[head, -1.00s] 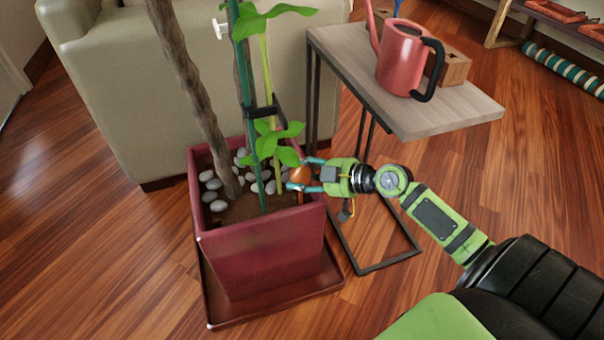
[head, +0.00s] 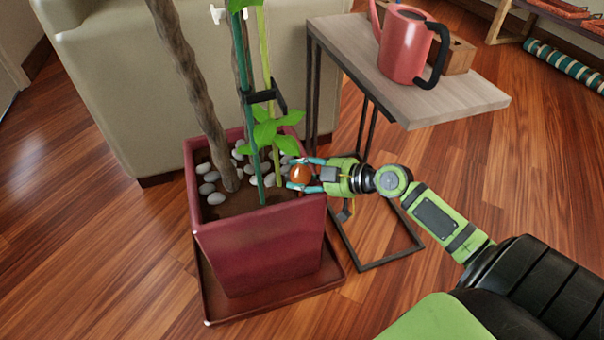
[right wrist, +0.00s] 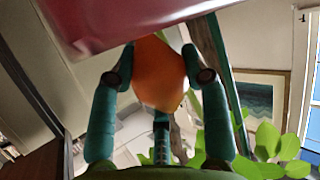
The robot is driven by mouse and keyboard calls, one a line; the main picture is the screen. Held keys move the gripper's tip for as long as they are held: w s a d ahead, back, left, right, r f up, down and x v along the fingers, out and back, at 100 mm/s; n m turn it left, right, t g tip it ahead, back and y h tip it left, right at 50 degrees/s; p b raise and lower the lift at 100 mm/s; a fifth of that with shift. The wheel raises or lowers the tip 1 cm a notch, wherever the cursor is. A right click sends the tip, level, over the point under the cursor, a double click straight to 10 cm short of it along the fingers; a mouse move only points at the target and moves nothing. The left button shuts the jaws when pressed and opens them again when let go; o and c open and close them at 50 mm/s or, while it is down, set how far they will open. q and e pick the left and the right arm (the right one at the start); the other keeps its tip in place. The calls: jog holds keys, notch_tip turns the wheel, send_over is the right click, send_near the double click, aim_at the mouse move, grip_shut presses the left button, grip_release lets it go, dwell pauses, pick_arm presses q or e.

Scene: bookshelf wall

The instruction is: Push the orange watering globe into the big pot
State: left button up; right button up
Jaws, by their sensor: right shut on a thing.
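The big pot (head: 262,250) is a square dark-red planter with soil, pale pebbles, a trunk and a staked green plant. The orange watering globe (head: 301,174) is at the pot's right rim in the head view. My right gripper (head: 303,174) is shut on the globe, coming in from the right. In the right wrist view the orange globe (right wrist: 160,75) sits between the two teal fingers (right wrist: 157,78), with the red pot wall (right wrist: 110,20) close by. Whether the globe touches the soil cannot be told. My left gripper is not in view.
A small side table (head: 430,101) with a red watering can (head: 403,45) stands right of the pot, its frame near my right arm. A beige sofa (head: 110,100) is behind. A saucer (head: 208,300) lies under the pot. Open wood floor lies left and right.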

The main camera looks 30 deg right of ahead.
jog(key=shift+f+b, duration=0.35)
jog(key=shift+f, duration=0.1)
jog(key=o, duration=1.6)
jog(key=shift+o, duration=0.3)
jog(key=shift+f, duration=0.1)
jog(key=shift+s, duration=0.15)
